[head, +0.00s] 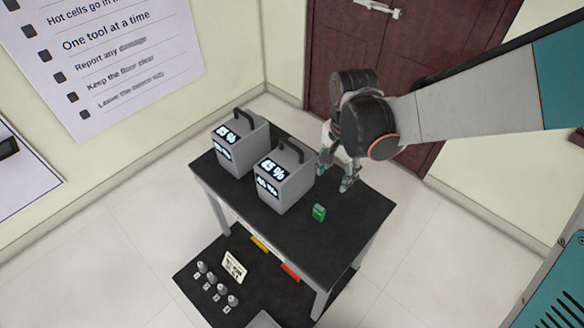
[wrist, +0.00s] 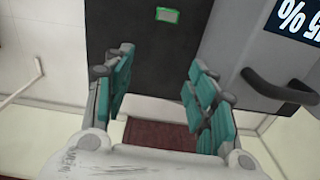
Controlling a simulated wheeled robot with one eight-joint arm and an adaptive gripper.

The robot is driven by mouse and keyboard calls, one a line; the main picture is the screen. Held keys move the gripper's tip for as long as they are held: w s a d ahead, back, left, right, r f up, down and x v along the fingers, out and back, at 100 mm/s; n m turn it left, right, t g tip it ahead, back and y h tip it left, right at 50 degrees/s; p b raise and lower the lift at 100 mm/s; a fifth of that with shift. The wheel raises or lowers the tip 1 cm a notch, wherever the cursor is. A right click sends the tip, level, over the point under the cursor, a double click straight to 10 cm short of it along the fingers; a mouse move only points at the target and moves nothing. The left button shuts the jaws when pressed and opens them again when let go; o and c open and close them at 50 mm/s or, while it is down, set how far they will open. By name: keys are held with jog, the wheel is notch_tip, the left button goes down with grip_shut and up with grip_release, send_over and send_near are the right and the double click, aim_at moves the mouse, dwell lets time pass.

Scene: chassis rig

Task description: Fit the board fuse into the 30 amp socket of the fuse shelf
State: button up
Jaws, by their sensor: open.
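I cannot make out the fuse shelf or a 30 amp socket for certain. A yellow piece (head: 260,243) and a red piece (head: 290,272) show under the table's front edge.
Two grey boxes with handles and percent displays, left (head: 240,143) and right (head: 283,178), stand on the table (head: 350,215). A lower dark surface (head: 262,298) carries several small knobs and a card (head: 234,266).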

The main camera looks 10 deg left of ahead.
aim_at(319, 208)
jog(key=s+a, duration=0.3)
jog(key=s, duration=0.1)
notch_tip(319, 208, down, 13)
jog(key=b, duration=0.9)
jog(key=shift+s+d+f+b, duration=0.1)
jog(key=shift+f+b, duration=0.1)
jog(key=shift+b, duration=0.15)
jog(key=c, duration=1)
jog(key=shift+c, duration=0.2)
jog(key=shift+r, duration=0.1)
